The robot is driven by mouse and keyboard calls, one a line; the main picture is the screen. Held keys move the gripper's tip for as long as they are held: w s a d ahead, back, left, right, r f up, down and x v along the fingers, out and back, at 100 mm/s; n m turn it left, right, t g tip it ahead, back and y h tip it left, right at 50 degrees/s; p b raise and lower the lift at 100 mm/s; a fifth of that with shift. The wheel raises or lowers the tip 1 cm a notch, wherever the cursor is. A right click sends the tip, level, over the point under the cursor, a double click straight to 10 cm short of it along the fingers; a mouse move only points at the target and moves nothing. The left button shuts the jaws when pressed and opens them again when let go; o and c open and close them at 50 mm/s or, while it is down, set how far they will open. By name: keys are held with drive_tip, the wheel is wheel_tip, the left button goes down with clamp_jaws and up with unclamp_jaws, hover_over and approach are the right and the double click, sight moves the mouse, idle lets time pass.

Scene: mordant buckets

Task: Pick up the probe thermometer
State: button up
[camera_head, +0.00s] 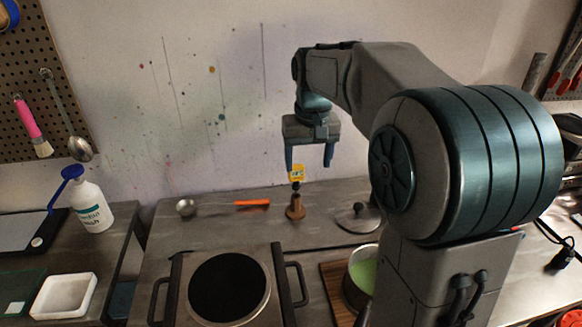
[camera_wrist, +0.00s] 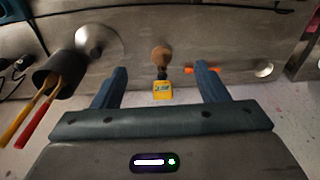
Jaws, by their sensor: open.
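The probe thermometer (camera_head: 297,172) has a yellow head with a small display. It stands upright in a brown wooden holder (camera_head: 295,208) on the grey counter near the wall. My gripper (camera_head: 308,163) is open and points down, close to the yellow head. In the wrist view the thermometer head (camera_wrist: 162,91) lies in line with the gap between the two fingers of my gripper (camera_wrist: 161,72), with the holder (camera_wrist: 161,57) beyond it. Neither finger visibly touches the thermometer.
A ladle with an orange handle (camera_head: 251,203) lies left of the holder. A pot lid (camera_head: 358,217) lies to its right. A burner (camera_head: 229,288) and a pot of green liquid (camera_head: 361,276) stand in front.

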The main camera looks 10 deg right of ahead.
drive_tip(key=g+p, duration=0.1)
hover_over(296, 177)
drive_tip(key=w, duration=0.1)
wheel_tip(296, 177, down, 2)
drive_tip(key=shift+f, duration=0.25)
wheel_tip(296, 177, down, 8)
drive_tip(key=shift+w+f+p, duration=0.1)
drive_tip(key=shift+f+p, duration=0.1)
drive_tip(key=shift+p, duration=0.15)
drive_tip(key=shift+d+f+p, duration=0.15)
drive_tip(key=shift+f+p, duration=0.7)
drive_tip(key=shift+f, duration=1.9)
drive_tip(key=shift+c, duration=0.4)
drive_tip(key=c, duration=1)
